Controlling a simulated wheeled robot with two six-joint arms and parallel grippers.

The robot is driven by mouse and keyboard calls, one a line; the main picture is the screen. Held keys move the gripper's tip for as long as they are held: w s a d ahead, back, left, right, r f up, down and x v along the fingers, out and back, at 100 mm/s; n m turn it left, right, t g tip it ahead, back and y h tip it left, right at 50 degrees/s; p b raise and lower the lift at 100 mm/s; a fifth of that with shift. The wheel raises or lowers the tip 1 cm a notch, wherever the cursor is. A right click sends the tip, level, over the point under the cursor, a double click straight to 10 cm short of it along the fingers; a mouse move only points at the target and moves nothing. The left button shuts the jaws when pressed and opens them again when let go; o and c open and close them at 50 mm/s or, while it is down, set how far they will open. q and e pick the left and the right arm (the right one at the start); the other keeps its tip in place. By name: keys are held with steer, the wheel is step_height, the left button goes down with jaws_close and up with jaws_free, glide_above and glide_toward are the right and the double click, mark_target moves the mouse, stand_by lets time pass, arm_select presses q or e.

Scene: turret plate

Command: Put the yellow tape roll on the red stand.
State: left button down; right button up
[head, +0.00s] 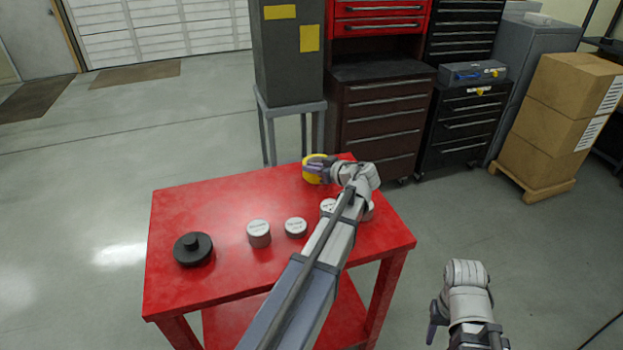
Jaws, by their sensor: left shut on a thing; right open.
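The yellow tape roll (310,178) is at the far edge of the red stand (210,208), in the back right part of its top. My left gripper (320,164) is shut on the tape roll, and its fingers cover part of it. I cannot tell whether the roll touches the red top or hangs just above it. My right gripper (435,321) is open and empty, low at the right, off the stand and over the floor.
On the stand are a black round piece with a knob (193,249) and several grey tins (259,234), some partly hidden by my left arm. The stand's left back area is bare. Behind stand a grey cabinet (287,75) and dark drawers (380,120); boxes (545,140) are at right.

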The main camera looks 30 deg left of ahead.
arm_select(q)
step_height(320, 180, down, 3)
steer(key=shift+r+b, duration=0.2)
steer(key=shift+b, duration=0.65)
steer(key=shift+r, duration=0.1)
arm_select(e)
step_height(320, 180, down, 2)
steer(key=shift+f, duration=0.15)
steer(key=shift+f, duration=0.1)
arm_select(q)
steer(key=c, duration=0.9)
jaws_free()
